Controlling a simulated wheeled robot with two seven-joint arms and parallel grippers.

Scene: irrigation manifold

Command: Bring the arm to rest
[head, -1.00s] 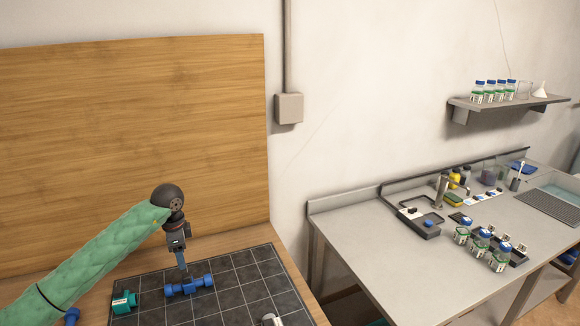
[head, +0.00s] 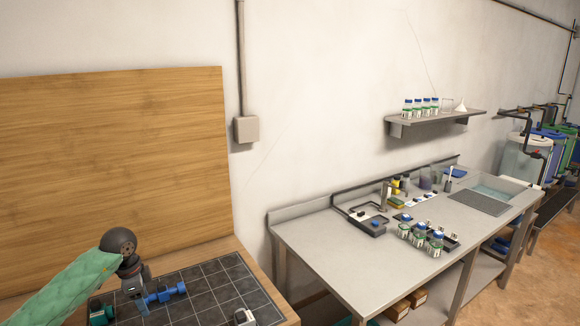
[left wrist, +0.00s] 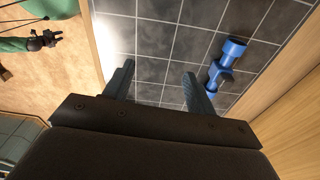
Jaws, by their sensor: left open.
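My left gripper (head: 141,304) is open above the dark gridded mat (head: 205,285), at the lower left of the head view. A blue pipe fitting (head: 166,293) lies on the mat just right of it in the picture. In the left wrist view the two fingers (left wrist: 158,72) stand apart with only mat between them. The blue fitting (left wrist: 222,65) lies right of the fingers there, outside them. My right gripper (left wrist: 46,40) shows small and dark at the left of that view; its jaws are too small to tell.
A teal part (head: 101,312) and a grey-white part (head: 244,317) are on the mat. A wooden board (head: 110,160) stands behind. To the right is a metal bench (head: 325,262) with vials (head: 420,236), a tray (head: 368,226) and a sink, below a shelf (head: 436,121).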

